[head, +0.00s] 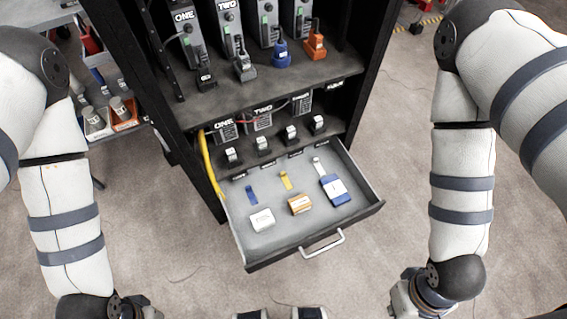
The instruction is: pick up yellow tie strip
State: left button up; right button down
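A small yellow tie strip (285,181) lies in the open grey drawer (240,236), toward its back middle. A blue strip (252,195) lies to its left, and a blue and white box (333,190) to its right. An orange-brown box (300,204) sits just in front of it. No gripper is near the strip. My two arms come down along the left and right sides, and their wrists reach the bottom edge. The fingers of both grippers are not visible.
A white box (262,220) also lies in the drawer. The drawer has a pale front handle (322,243). Above it, black shelves hold several labelled devices. A long yellow cable (208,165) hangs at the drawer's left. Carpet in front of the drawer is clear.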

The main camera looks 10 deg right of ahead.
aim_at(282, 175)
jog(key=i+l+u, duration=0.15)
jog(key=l+u, duration=0.15)
jog(key=l, duration=0.25)
jog(key=i+l+u, duration=0.1)
jog(key=l+u, duration=0.25)
jog(key=l, duration=0.25)
jog(key=l+u, duration=0.3)
jog(key=l, duration=0.3)
jog(key=l+u, duration=0.3)
jog(key=l, duration=0.35)
jog(key=k+l+u, duration=0.1)
jog(key=l+u, duration=0.25)
jog(key=l, duration=0.25)
jog(key=k+l+u, duration=0.15)
jog(key=l+u, duration=0.15)
jog(key=l, duration=0.3)
